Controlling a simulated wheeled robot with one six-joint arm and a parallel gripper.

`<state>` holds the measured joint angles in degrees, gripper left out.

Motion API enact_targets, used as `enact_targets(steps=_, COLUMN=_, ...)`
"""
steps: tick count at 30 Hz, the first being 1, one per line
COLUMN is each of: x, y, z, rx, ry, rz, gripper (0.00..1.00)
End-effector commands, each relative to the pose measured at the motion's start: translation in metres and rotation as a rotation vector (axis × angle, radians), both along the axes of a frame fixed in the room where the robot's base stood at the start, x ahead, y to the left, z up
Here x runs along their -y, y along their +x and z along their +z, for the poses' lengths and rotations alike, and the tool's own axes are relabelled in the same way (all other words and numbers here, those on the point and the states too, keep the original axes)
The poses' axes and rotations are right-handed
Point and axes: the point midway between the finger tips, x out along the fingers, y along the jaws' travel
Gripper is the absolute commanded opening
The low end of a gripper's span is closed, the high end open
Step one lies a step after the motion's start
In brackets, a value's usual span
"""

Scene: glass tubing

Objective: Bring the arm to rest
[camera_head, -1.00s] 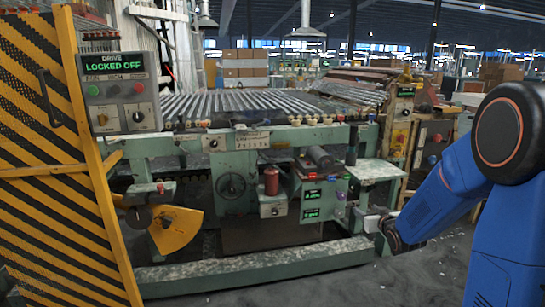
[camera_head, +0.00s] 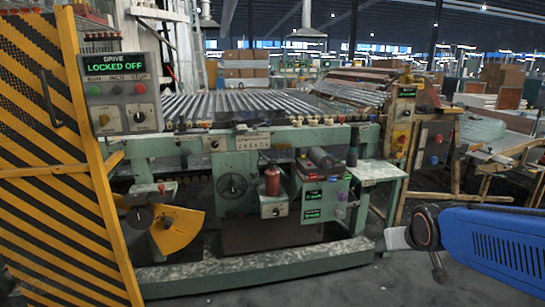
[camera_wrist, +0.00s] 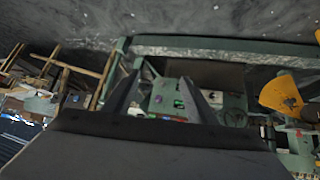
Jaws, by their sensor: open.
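My gripper (camera_wrist: 160,78) shows in the wrist view as two dark fingers set well apart, with nothing between them. Behind the fingers, the green machine shows upside down. In the head view, my blue arm (camera_head: 500,245) comes in from the right edge, roughly level, and ends in a dark joint and a pale grey part in front of the machine's right leg. The fingers are hard to make out in this view. The arm's end looks clear of the machine, but the gap is hard to judge.
The green machine (camera_head: 190,273) carries a bed of glass tubes (camera_head: 240,103). A control box (camera_head: 121,93) reads "LOCKED OFF" beside a yellow-and-black striped guard (camera_head: 50,200) at left. Wooden racks (camera_head: 490,160) stand at right. The grey floor (camera_head: 340,285) in front is open.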

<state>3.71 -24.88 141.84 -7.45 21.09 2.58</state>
Motion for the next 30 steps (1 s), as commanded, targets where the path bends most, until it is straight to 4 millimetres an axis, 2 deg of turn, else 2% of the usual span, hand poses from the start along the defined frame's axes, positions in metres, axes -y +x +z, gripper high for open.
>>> enact_targets(steps=1, x=-0.004, y=-0.018, z=0.003, rx=-0.019, ry=0.005, rz=0.000, gripper=0.52)
enact_targets(steps=9, x=-0.023, y=-0.116, z=0.000, rx=-0.175, ry=0.048, rz=0.004, gripper=0.52)
enact_targets(steps=15, x=-0.034, y=-0.175, z=-0.006, rx=-0.271, ry=0.077, rz=0.018, gripper=0.52)
enact_targets(steps=18, x=-0.038, y=-0.192, z=-0.008, rx=-0.299, ry=0.085, rz=0.025, gripper=0.52)
enact_targets(steps=21, x=-0.039, y=-0.200, z=-0.009, rx=-0.313, ry=0.088, rz=0.028, gripper=0.52)
enact_targets(steps=30, x=-0.039, y=-0.201, z=-0.009, rx=-0.315, ry=0.089, rz=0.028, gripper=0.52)
